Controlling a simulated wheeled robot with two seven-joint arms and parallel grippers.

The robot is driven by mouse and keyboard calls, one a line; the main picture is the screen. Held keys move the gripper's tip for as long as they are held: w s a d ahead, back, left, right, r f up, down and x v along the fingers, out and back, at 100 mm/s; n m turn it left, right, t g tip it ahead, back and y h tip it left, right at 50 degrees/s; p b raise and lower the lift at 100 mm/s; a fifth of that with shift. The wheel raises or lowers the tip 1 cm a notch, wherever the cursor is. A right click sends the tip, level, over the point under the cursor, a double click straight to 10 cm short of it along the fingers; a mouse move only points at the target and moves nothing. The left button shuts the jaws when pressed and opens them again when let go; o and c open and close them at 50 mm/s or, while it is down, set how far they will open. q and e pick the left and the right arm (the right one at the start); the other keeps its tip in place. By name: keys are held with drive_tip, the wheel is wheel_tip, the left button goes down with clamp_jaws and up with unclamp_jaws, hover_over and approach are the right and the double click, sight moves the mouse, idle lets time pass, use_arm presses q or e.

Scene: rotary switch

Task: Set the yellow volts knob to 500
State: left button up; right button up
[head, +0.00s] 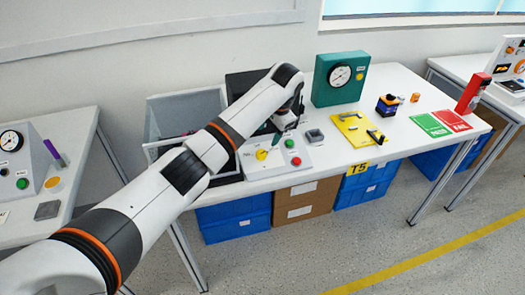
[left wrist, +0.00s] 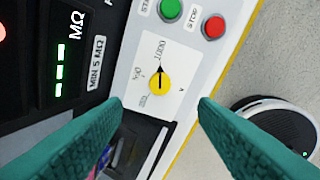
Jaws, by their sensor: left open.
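The yellow volts knob (left wrist: 159,84) sits on a white dial plate (left wrist: 176,60) in the left wrist view. Its black pointer is toward the 1000 mark, and a smaller mark that looks like 500 lies to its left. The yellow knob (head: 261,155) also shows on the sloped panel in the head view. My left gripper (left wrist: 160,104) is open, with its teal fingers apart on either side below the knob in the picture, holding nothing. In the head view the left gripper (head: 285,121) hangs above the panel. My right gripper is not in view.
A green START button (left wrist: 170,10) and a red STOP button (left wrist: 214,26) are close to the dial. A dark display (left wrist: 55,65) lies left of it.

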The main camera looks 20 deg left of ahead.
sight(262, 153)
use_arm(q)
drive_tip(key=x, duration=1)
drive_tip(key=shift+f, duration=0.3)
drive_tip(key=c, duration=1)
